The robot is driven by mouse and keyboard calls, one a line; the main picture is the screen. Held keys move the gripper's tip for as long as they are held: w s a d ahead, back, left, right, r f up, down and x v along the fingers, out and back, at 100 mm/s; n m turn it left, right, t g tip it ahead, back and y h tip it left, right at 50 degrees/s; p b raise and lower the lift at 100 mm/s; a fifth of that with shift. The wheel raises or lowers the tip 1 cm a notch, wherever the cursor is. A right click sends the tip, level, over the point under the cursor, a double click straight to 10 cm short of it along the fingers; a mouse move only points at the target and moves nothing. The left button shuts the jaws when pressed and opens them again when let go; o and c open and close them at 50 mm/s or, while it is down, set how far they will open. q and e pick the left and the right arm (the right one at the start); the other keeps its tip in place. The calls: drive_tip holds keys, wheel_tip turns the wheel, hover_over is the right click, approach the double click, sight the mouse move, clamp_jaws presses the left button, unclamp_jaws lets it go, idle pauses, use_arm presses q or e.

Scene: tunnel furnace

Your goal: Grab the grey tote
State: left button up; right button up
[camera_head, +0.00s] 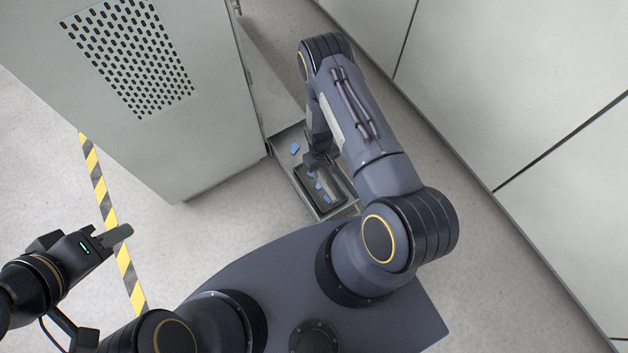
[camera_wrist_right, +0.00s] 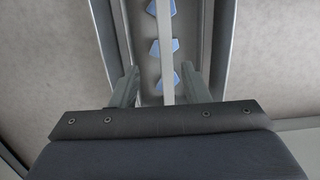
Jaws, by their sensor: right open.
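The grey tote (camera_head: 345,203) is a small dark box with blue pieces (camera_head: 318,186) in it. It sits on the metal conveyor end beside the furnace, partly hidden by my right arm. My right gripper (camera_head: 316,160) points down over the tote's far part. In the right wrist view, the gripper's fingers (camera_wrist_right: 160,87) are apart, with a thin light bar (camera_wrist_right: 166,45) and blue pieces (camera_wrist_right: 160,47) visible between them. I cannot tell whether the fingers touch the bar. My left gripper (camera_head: 120,236) is away at the left over the floor, seen edge-on.
The furnace cabinet (camera_head: 190,150) with a perforated panel stands left of the conveyor (camera_head: 285,146). A wall (camera_head: 540,110) runs along the right. Yellow-black tape (camera_head: 97,180) marks the floor at left.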

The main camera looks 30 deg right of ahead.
sight(321, 179)
wheel_tip(321, 179, down, 2)
drive_tip(key=shift+s+f+b, duration=0.1)
drive_tip(key=shift+s+b, duration=0.05)
drive_tip(key=shift+b, duration=0.15)
drive_tip(key=f+b, duration=0.1)
drive_tip(key=f, duration=0.1)
drive_tip(key=f+b, duration=0.1)
drive_tip(key=f, duration=0.1)
drive_tip(key=shift+s+a+f, duration=0.1)
drive_tip(key=shift+s+a, duration=0.05)
drive_tip(key=shift+a, duration=0.25)
drive_tip(key=shift+s+f, duration=0.1)
drive_tip(key=shift+f, duration=0.35)
drive_tip(key=shift+r, duration=0.1)
clamp_jaws()
